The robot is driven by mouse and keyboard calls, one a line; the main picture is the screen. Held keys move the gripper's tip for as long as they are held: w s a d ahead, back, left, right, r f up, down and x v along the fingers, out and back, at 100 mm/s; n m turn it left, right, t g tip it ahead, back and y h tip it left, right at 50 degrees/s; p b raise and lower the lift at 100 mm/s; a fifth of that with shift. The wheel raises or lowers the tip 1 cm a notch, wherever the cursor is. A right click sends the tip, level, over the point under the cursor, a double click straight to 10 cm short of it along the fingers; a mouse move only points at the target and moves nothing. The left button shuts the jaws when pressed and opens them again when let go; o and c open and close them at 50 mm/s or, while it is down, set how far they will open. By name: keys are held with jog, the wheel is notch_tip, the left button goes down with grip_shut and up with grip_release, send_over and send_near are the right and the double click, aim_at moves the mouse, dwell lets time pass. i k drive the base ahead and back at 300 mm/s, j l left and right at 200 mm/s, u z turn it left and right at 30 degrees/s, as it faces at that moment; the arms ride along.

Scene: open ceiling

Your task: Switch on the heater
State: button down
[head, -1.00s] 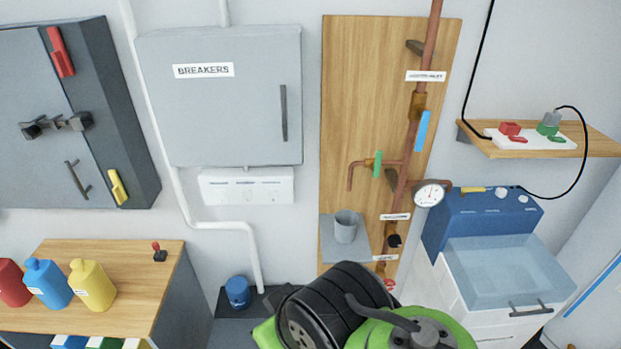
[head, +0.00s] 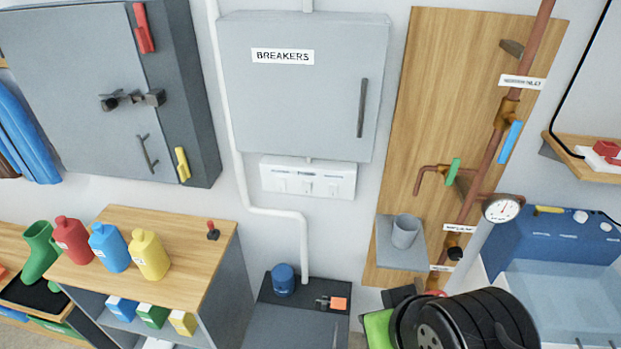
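No label reading "heater" is legible, so I cannot tell for sure which thing it is. A blue unit (head: 545,240) with pale knobs (head: 581,216) and a yellow piece (head: 549,209) on its top stands at the right, behind a clear-lidded basin (head: 565,290). A white power strip (head: 598,160) with a red plug (head: 607,148) lies on a wall shelf, cut by the right edge. A grey breaker box (head: 305,100) is shut, with a white switch panel (head: 308,177) below it.
A wooden board (head: 420,100) carries copper pipes (head: 485,165), a gauge (head: 503,208), a blue lever (head: 510,142) and a cup (head: 405,231). Bottles (head: 110,246) stand on a left bench (head: 190,230). A grey cabinet (head: 70,75) hangs above. A low grey cabinet (head: 300,325) stands mid-front.

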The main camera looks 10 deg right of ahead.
aim_at(281, 184)
jog(key=j+u, duration=0.15)
jog(key=u, duration=0.25)
jog(key=i+j+u, duration=0.1)
jog(key=u, duration=0.25)
jog(key=i+j+u, duration=0.1)
jog(key=u, duration=0.3)
jog(key=i+j+u, duration=0.1)
jog(key=u, duration=0.3)
